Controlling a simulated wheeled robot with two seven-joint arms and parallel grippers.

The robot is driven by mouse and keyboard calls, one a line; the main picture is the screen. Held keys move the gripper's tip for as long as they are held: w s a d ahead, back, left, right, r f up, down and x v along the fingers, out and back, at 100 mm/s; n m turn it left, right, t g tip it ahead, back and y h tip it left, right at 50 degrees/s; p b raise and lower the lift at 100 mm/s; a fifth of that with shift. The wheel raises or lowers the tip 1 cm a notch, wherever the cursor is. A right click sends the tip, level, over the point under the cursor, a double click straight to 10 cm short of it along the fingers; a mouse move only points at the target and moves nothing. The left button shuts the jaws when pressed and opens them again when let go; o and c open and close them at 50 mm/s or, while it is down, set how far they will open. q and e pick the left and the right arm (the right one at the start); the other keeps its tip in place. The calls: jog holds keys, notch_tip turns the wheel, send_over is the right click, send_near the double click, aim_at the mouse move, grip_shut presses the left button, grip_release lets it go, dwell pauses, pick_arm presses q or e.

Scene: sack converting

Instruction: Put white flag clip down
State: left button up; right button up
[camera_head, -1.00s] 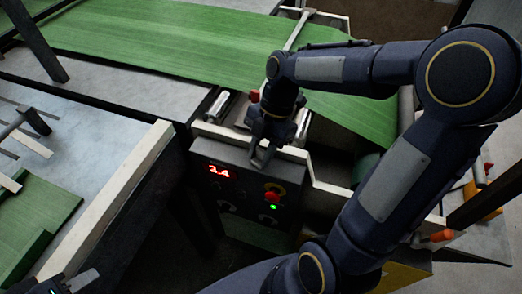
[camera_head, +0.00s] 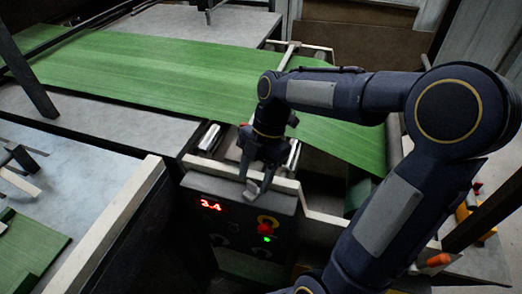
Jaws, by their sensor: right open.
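My right gripper (camera_head: 257,184) points down at the top edge of the dark control box (camera_head: 205,185), its two fingers apart. A small pale grey piece (camera_head: 251,190) shows at the fingertips, by the box's top. It may be the white flag clip, but it is too small to tell, and I cannot tell whether it touches the box. No other white flag clip can be made out. My left gripper is not in view.
The control box front has a red display (camera_head: 212,205), a red button (camera_head: 265,228) and a lit green lamp (camera_head: 267,239). A wide green sheet (camera_head: 150,60) runs behind. A pale rail (camera_head: 105,225) stands at left. An orange-handled thing (camera_head: 438,260) lies at right.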

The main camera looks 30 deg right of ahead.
jog(key=v, duration=0.8)
jog(key=s+a+f+m+t, duration=0.2)
jog(key=s+m, duration=0.4)
jog(key=m, duration=0.5)
jog(key=s+a+f+m+t, duration=0.3)
jog(key=s+m+t, duration=0.2)
jog(key=m, duration=0.7)
jog(key=shift+s+f, duration=0.4)
jog(key=shift+s, duration=0.65)
jog(key=shift+c, duration=0.3)
